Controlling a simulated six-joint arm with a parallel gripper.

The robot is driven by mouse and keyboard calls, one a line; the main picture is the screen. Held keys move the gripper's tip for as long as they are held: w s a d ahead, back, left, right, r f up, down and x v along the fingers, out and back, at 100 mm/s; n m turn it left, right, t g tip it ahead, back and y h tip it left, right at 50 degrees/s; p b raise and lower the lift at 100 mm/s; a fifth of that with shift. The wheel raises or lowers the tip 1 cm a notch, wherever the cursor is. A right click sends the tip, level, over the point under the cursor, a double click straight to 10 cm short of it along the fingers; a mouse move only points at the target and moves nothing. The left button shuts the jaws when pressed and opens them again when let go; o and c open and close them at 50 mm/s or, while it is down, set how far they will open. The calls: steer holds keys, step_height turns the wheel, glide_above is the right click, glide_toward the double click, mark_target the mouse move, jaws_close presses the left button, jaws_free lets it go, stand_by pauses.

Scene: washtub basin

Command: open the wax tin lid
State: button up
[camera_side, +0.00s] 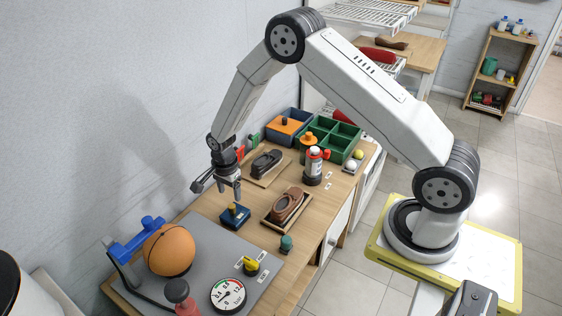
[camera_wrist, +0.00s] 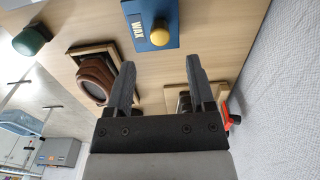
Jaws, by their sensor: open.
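The wax tin (camera_side: 237,218) is a small blue box with a yellow-orange knob on its lid. It stands on the wooden bench, and its lid appears closed. In the wrist view the blue lid (camera_wrist: 145,24) carries a white WAX label, and its yellow knob (camera_wrist: 159,37) shows near the top. My gripper (camera_side: 217,188) hangs above the bench, a little above and behind the tin. Its two fingers (camera_wrist: 160,66) are apart with nothing between them. The gripper does not touch the tin or the knob.
A basketball (camera_side: 168,249), gauge (camera_side: 228,294) and green knob (camera_side: 287,243) are in front.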

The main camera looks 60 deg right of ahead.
mark_target(232, 206)
steer(key=shift+f, duration=3.25)
jaws_close()
